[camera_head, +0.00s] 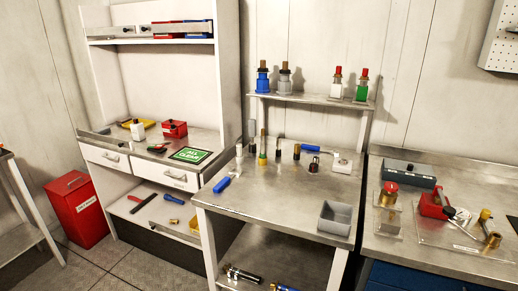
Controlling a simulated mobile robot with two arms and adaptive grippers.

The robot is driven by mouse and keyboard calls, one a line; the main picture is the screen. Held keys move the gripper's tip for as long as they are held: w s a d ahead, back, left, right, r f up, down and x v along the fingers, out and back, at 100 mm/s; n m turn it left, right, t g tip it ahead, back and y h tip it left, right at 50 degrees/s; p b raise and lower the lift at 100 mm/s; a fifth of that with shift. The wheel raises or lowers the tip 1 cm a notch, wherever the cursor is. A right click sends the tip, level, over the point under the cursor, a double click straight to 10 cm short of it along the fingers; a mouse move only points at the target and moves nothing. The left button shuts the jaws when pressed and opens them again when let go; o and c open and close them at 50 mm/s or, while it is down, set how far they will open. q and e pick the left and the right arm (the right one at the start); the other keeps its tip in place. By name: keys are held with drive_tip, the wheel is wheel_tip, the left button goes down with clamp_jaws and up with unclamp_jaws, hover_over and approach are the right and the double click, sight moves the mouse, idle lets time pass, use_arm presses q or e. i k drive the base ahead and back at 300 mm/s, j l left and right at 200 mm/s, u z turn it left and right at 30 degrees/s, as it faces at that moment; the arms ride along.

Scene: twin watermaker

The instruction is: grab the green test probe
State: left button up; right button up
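No label marks a test probe, and I cannot tell for sure which green item it is. A green bottle-like item with a red top (362,88) stands upright at the right end of the small raised shelf. A slim upright item with a brown top and a yellow-green lower part (262,150) stands on the middle metal bench. Neither of my grippers is in view.
The raised shelf (312,99) also holds blue, grey and white items. A red bin (77,210) stands on the floor at left.

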sight(262, 154)
drive_tip(key=i+j+z, duration=0.2)
drive_tip(key=i+j, duration=0.7)
